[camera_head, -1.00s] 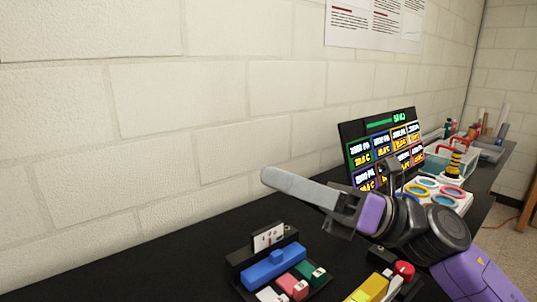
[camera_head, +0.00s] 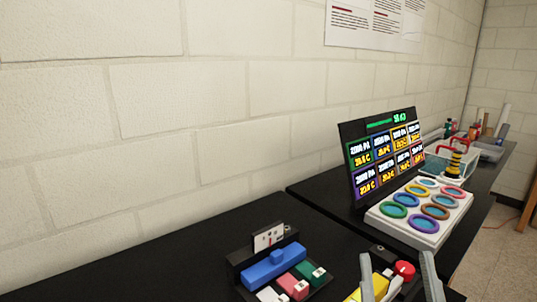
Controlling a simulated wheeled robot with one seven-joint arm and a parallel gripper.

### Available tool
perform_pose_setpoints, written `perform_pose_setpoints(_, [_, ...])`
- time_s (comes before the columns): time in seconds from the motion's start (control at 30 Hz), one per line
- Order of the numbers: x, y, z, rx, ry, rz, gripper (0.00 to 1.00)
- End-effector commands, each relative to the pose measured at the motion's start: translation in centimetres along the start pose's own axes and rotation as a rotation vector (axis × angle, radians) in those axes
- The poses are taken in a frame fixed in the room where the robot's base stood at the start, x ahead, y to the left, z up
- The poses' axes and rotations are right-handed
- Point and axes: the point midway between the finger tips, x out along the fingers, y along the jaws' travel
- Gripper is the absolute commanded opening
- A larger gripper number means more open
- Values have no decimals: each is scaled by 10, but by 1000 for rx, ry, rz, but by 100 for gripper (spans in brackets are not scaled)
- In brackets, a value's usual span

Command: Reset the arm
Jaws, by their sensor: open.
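My gripper (camera_head: 398,278) shows at the bottom edge, right of the middle. Only its two grey fingers are in view, standing apart, with nothing held between them. The fingers stand in front of a yellow block (camera_head: 372,289) and a device with a red knob (camera_head: 404,270), and hide parts of both. The rest of my arm is out of view.
A black table (camera_head: 200,240) runs along a white block wall. A blue-topped device (camera_head: 272,266) with coloured blocks stands left of my gripper. Behind are a display panel (camera_head: 385,152), a white board with coloured rings (camera_head: 420,240) and a red-handled clear box (camera_head: 437,163).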

Motion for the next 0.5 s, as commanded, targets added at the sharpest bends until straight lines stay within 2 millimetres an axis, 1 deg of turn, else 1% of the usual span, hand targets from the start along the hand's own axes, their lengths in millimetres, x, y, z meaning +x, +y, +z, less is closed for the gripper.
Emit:
perform_pose_setpoints(0.03, [-20, 2, 8, 44, -63, 13, 61])
perform_pose_setpoints(0.17, [-70, 9, 25, 137, -211, 44, 61])
perform_pose_setpoints(0.2, [-86, 11, 28, 164, -256, 52, 61])
perform_pose_setpoints(0.37, [-150, 17, 38, 235, -433, 70, 61])
perform_pose_setpoints(0.4, [-167, 19, 38, 246, -477, 72, 61])
perform_pose_setpoints(0.47, [-191, 22, 38, 257, -540, 70, 61])
perform_pose_setpoints(0.5, [-207, 24, 37, 262, -582, 67, 61])
